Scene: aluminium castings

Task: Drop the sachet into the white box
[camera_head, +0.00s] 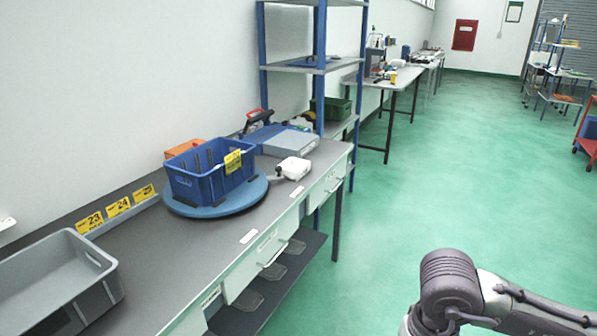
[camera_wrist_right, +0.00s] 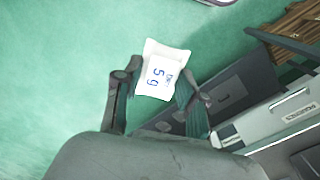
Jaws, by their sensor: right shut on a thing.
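The sachet (camera_wrist_right: 164,69) is a small white packet with blue "5 g" print. In the right wrist view it sits between the fingertips of my right gripper (camera_wrist_right: 161,86), which is shut on it, with green floor behind. In the head view my right arm comes in at the lower right; its gripper and the sachet do not show there. No clear white box shows; a small white item (camera_head: 294,168) lies on the workbench, but I cannot tell whether it is a box. My left gripper is in neither view.
The workbench (camera_head: 185,252) runs along the left wall. It bears a grey bin (camera_head: 106,289), a blue crate (camera_head: 195,184) on a round blue turntable (camera_head: 255,190), and a grey case (camera_head: 290,142). A blue-framed shelf (camera_head: 320,62) stands behind. Green floor (camera_head: 450,170) is clear at the right.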

